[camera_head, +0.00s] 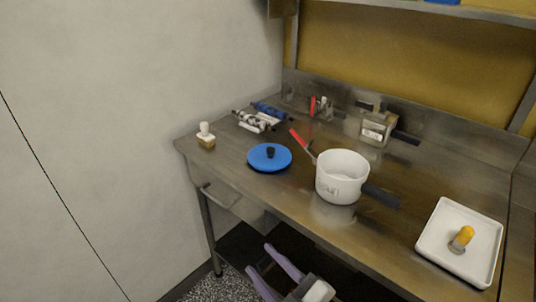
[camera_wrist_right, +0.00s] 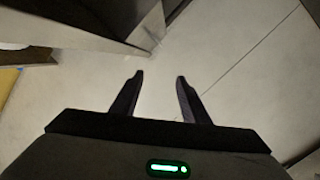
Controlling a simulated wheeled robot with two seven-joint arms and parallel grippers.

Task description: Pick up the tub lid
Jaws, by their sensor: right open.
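The tub lid appears to be the round blue lid (camera_head: 258,159) with a black knob, lying flat on the steel table near its front edge in the head view. My right gripper (camera_head: 259,257) is low in front of the table, below the lid and well apart from it. Its two lavender fingers are spread, with nothing between them. In the right wrist view the same open gripper (camera_wrist_right: 160,76) has only pale floor or wall beyond its fingertips. The lid does not show there. My left gripper is not in view.
A white pot (camera_head: 338,178) with a dark handle stands right of the lid, beside a red-handled tool (camera_head: 300,140). A small brush-like item (camera_head: 206,137) is at the left corner. A white tray (camera_head: 481,262) holds a yellow-topped piece. The steel table (camera_head: 232,160) is bare around the lid's left.

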